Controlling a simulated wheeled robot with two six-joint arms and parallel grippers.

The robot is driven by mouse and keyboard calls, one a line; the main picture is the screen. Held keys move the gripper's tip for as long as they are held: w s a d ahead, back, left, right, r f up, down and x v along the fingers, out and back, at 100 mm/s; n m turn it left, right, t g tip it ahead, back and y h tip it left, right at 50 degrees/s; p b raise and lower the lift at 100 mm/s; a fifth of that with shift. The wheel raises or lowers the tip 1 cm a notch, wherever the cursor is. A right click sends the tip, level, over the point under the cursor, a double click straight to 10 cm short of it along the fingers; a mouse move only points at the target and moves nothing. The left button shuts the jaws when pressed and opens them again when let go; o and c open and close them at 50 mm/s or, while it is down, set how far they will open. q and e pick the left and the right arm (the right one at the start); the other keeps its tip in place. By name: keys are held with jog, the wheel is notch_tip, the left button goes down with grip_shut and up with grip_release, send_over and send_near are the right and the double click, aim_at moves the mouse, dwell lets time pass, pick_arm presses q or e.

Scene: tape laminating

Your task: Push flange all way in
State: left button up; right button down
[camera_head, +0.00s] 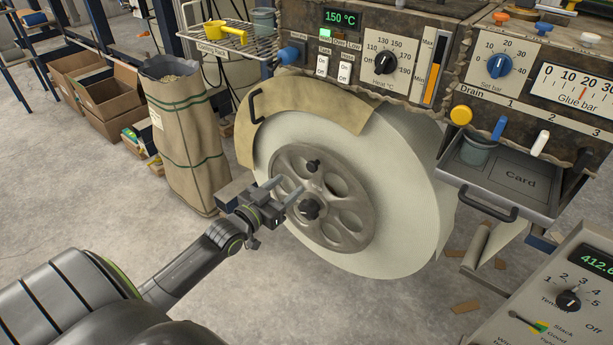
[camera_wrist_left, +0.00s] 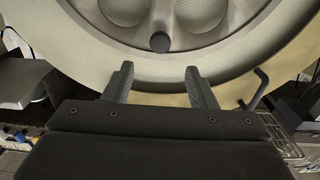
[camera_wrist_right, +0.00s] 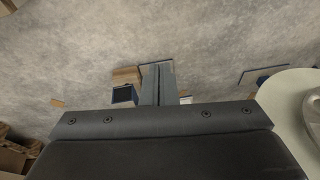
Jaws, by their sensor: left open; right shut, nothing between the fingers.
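The flange (camera_head: 348,212) is a grey metal disc with round holes and dark knobs, against the face of a large pale roll (camera_head: 408,200). I cannot tell whether a gap is left behind it. My left gripper (camera_head: 290,187) is open and empty in front of the flange's left part, its fingers pointing at it. In the left wrist view the open fingers (camera_wrist_left: 158,72) sit below the flange (camera_wrist_left: 112,38), with a dark knob (camera_wrist_left: 160,42) above and between them. My right gripper (camera_wrist_right: 160,68) is shut and empty over the floor; the head view does not show it.
A tan guard (camera_head: 300,100) with a black handle curves over the roll's top left. A control panel (camera_head: 385,45) is above, and an open drawer (camera_head: 500,180) juts out at the right. A tall sack (camera_head: 185,125) stands at the left. The floor in front is mostly clear.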

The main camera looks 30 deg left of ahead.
aim_at(310, 167)
pick_arm(q)
jog(key=w, duration=0.2)
jog(key=w+b, duration=0.1)
jog(key=w, duration=0.1)
jog(key=w+b, duration=0.1)
jog(key=w, duration=0.1)
jog(key=shift+d+f, duration=0.1)
jog(key=shift+d, duration=0.15)
jog(key=shift+w+b, duration=0.4)
jog(key=shift+w, duration=0.5)
jog(key=shift+w+d, duration=0.1)
jog(key=shift+w, duration=0.3)
pick_arm(e)
jog(key=shift+w+a+r+t, duration=0.15)
jog(key=shift+w+r+t, duration=0.35)
jog(key=shift+r, duration=0.25)
jog(key=shift+w+a+r+t, duration=0.1)
jog(key=shift+w+r+t, duration=0.4)
jog(key=shift+r, duration=0.25)
jog(key=shift+w+a+r+t, duration=0.15)
jog(key=shift+w+r+t, duration=0.35)
jog(key=shift+r, duration=0.25)
pick_arm(q)
grip_shut()
